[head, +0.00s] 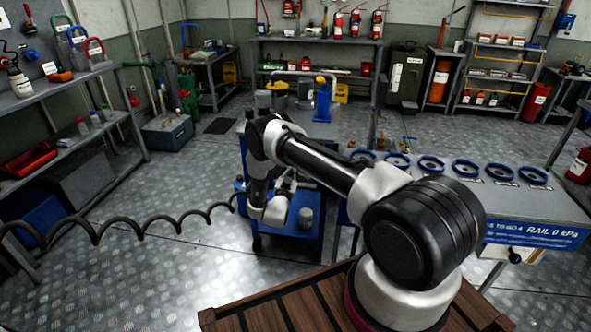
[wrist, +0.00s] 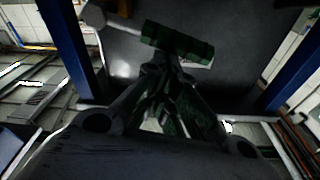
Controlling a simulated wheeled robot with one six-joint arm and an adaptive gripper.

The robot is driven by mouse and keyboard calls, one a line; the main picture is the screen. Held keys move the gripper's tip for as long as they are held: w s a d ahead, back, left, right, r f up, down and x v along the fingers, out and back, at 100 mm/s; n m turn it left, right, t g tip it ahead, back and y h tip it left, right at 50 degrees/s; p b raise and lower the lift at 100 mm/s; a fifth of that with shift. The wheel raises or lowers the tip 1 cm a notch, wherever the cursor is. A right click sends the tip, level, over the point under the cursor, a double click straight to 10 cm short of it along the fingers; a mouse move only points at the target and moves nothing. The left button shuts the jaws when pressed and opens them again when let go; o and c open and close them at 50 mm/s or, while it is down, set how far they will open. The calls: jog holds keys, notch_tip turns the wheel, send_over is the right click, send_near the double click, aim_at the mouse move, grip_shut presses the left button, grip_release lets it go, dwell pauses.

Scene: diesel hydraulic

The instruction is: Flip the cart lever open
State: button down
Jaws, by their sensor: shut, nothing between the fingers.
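In the wrist view, a lever with a dark green ribbed grip (wrist: 178,40) on a pale metal rod crosses the upper middle. My gripper (wrist: 166,68) is shut and empty, its fingertips just below the grip in the picture; I cannot tell whether they touch it. The blue cart (head: 310,228) stands in the middle of the head view, behind my arm. Its blue posts (wrist: 72,45) flank the lever in the wrist view. In the head view my wrist is at the cart, and the lever cannot be made out there.
A bench with several blue handwheels (head: 431,164) and a blue "RAIL 0 kPa" panel is at right. A black coiled hose (head: 140,227) hangs across the left. A shelf (head: 80,143) stands at far left. Open metal floor (head: 165,265) lies left of the cart.

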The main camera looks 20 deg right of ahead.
jog(key=shift+w+a+f+n, duration=0.15)
jog(key=shift+a+f+n, duration=0.1)
jog(key=shift+f+n, duration=0.25)
jog(key=shift+w+a+f+n, duration=0.15)
jog(key=shift+a+f+n, duration=0.05)
jog(key=shift+f+n, duration=0.3)
